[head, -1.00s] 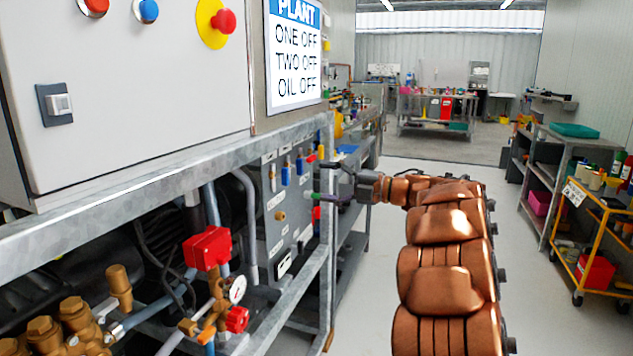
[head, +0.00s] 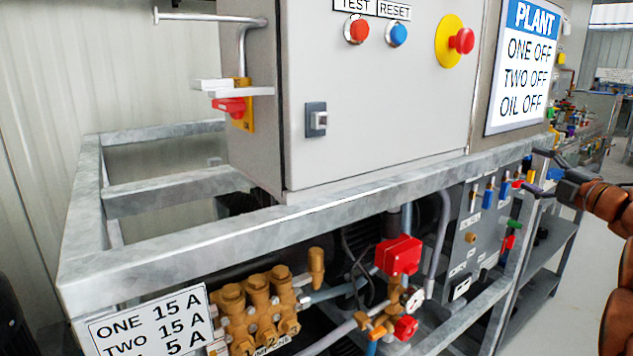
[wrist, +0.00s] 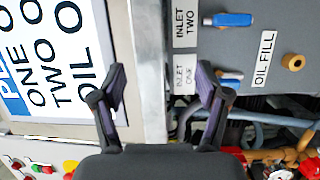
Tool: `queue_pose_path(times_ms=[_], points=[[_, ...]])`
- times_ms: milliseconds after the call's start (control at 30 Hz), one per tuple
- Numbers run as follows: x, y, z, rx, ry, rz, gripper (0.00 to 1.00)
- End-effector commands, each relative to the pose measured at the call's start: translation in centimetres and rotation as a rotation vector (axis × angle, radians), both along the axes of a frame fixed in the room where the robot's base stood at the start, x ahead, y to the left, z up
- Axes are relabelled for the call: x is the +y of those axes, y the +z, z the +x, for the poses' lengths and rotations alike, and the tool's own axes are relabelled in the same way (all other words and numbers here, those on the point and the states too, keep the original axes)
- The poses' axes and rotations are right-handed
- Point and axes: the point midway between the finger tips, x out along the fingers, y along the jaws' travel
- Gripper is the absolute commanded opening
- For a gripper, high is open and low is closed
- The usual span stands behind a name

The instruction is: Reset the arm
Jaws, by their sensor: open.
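My gripper (head: 550,172) is at the right of the head view, at the end of my copper-coloured arm, near the right end of the frame rail. In the wrist view my gripper (wrist: 161,92) has its two dark fingers spread wide apart, with nothing between them. Beyond the fingers are a metal post (wrist: 148,60), the PLANT sign (wrist: 60,55) and the valve panel (wrist: 262,85) with INLET ONE, INLET TWO and OIL FILL labels. I cannot tell the exact gap to them.
The grey cabinet (head: 385,100) has a red button, a blue button and a red knob on yellow (head: 461,40). Below are a galvanised rail (head: 350,188), a brass pump (head: 253,312) and a red box (head: 398,256). Floor at the right edge is clear.

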Motion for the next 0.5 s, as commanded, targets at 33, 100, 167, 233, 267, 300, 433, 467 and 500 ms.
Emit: queue_pose_path(times_ms=[33, 100, 167, 233, 267, 300, 433, 467, 500], points=[[0.2, 2.7, 0.7, -0.006, -0.053, 0.027, 0.75], [-0.1, 5.0, 1.3, -0.015, -0.141, 0.068, 0.75], [-0.4, 6.8, 1.5, -0.019, -0.214, 0.107, 0.75], [-0.7, 8.3, 1.6, -0.016, -0.298, 0.165, 0.75], [-0.8, 8.9, 1.6, -0.015, -0.332, 0.188, 0.75], [-0.9, 9.8, 1.4, -0.014, -0.379, 0.221, 0.75], [-0.9, 11.5, 0.3, 0.010, -0.523, 0.344, 0.75], [-0.8, 11.7, 0.0, 0.017, -0.553, 0.373, 0.75], [-0.6, 12.1, -0.5, 0.029, -0.592, 0.411, 0.75]])
